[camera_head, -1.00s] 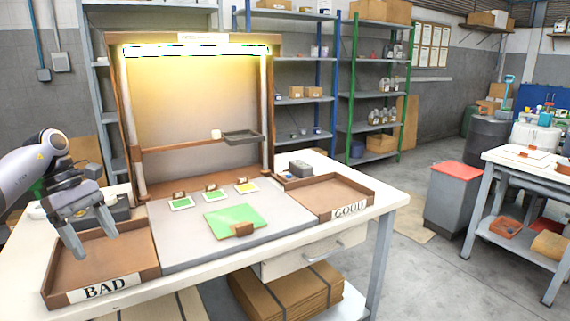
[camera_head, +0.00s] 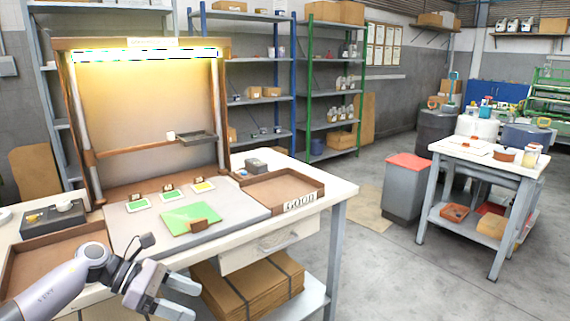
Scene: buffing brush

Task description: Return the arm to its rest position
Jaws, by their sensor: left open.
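My left gripper (camera_head: 180,299) is at the lower left of the head view, in front of the workbench (camera_head: 336,196) near its front edge. Its fingers are open and nothing shows between them. My left forearm (camera_head: 62,289) comes in from the lower left corner and covers part of the brown tray (camera_head: 50,250) at the left. My right gripper is not in view.
On the bench are a green board (camera_head: 190,217), several small cards, the GOOD tray (camera_head: 262,195) and a lit back panel (camera_head: 150,110). Stacked cardboard (camera_head: 245,290) lies below the bench.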

